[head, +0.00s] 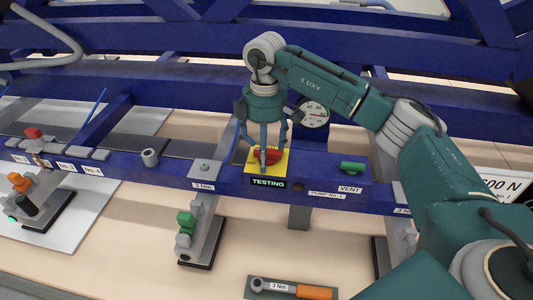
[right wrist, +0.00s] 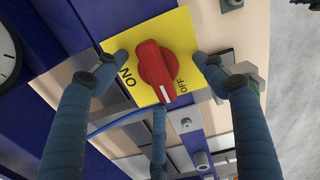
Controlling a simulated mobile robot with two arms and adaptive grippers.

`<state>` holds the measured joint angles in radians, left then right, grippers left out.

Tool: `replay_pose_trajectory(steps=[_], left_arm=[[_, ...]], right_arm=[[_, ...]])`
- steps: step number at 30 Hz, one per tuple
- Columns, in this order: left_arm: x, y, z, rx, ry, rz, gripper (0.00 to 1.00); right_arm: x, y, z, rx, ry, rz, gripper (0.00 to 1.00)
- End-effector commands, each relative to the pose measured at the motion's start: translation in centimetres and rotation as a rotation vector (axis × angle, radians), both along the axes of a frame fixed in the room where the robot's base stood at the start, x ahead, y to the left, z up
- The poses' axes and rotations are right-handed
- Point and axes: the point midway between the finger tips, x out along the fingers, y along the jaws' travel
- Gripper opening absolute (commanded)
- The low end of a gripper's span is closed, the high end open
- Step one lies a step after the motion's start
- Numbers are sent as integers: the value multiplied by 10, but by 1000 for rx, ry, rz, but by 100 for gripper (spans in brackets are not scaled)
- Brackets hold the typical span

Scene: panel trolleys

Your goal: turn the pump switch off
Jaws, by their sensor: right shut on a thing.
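The pump switch is a red rotary knob (right wrist: 155,65) on a yellow plate (right wrist: 187,28) marked ON and OFF. Its white pointer mark lies between the two words, a little nearer OFF. In the head view the red knob (head: 271,156) is partly hidden by fingers, and the yellow plate (head: 281,163) sits above a TESTING label. My right gripper (head: 267,160) comes down from above with its blue fingers around the knob. My left gripper is not in view.
A gauge (head: 315,114) stands just behind the switch. A green VENT handle (head: 352,167) is to its right on the blue beam (head: 322,185). A torque wrench with orange handle (head: 314,292) lies in front. Blue trolley bars (head: 170,90) cross behind.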

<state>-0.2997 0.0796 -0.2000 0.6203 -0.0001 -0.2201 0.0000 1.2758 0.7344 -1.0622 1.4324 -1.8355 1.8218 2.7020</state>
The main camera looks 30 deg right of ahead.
Motion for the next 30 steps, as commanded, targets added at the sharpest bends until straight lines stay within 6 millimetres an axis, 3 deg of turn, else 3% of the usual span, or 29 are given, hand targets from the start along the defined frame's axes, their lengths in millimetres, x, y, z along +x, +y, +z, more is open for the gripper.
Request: replay_pose_trajectory(steps=[1,17,30], left_arm=[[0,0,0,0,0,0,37],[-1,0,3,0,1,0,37],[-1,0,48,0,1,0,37]], right_arm=[[-7,-7,-6,-17,28,-6,50],[-7,-8,-1,-19,27,-7,50],[-4,-5,64,-15,18,-5,50]])
